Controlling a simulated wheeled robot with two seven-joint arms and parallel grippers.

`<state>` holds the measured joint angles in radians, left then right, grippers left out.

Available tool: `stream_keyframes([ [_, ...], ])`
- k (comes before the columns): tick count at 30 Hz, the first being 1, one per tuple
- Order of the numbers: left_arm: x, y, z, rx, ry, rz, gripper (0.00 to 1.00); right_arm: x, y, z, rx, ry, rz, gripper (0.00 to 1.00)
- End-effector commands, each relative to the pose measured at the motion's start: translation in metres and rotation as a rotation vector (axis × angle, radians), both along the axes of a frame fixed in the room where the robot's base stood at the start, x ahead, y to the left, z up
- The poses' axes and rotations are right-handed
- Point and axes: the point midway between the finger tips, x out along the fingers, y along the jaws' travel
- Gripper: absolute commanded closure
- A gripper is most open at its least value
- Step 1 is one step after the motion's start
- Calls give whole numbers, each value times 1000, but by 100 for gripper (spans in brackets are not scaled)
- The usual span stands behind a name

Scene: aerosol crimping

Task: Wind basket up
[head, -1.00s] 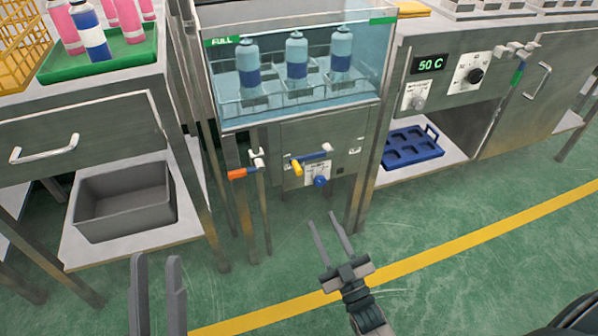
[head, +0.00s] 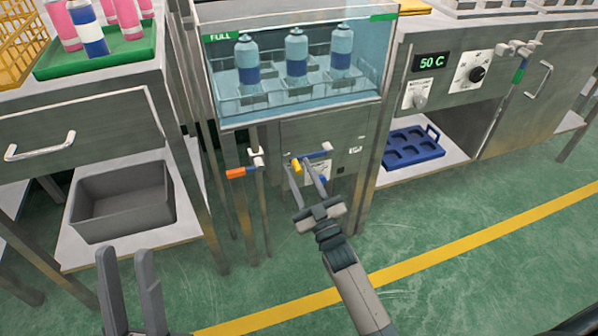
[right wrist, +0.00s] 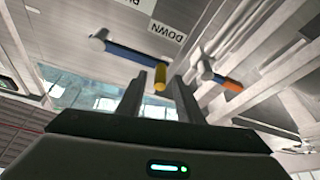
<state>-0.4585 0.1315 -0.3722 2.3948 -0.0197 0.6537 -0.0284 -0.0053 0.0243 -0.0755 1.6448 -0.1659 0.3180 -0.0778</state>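The glass-walled tank (head: 223,105) of water at the back centre holds a wire basket (head: 272,92) with three blue-banded cans standing in it, below a green FULL label. On the cabinet front below is a crank (head: 318,154) with a blue arm and a yellow knob (head: 297,166). My right gripper (head: 302,162) is open at the knob. In the right wrist view the yellow knob (right wrist: 160,78) shows between the spread fingertips; I cannot tell whether they touch it. My left gripper (head: 125,252) is open and empty at the lower left.
An orange-handled lever (head: 238,172) is just left of the crank; it also shows in the right wrist view (right wrist: 233,85). A grey bin (head: 125,200) stands on the left shelf, a blue tray (head: 412,148) on the right shelf. Table legs flank the cabinet. The green floor in front is open.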

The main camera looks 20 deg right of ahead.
Motion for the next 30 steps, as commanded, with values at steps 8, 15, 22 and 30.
stream_keyframes([
  [8,-1,1,3,-5,-16,2,71,7,1,3,0,1,0,67],
  [15,-1,1,3,-5,-13,2,71,7,1,3,0,0,0,84],
  [22,-1,1,2,-5,-12,3,71,7,1,3,0,0,0,100],
  [30,1,-1,2,0,10,1,71,7,-7,6,23,1,0,100],
])
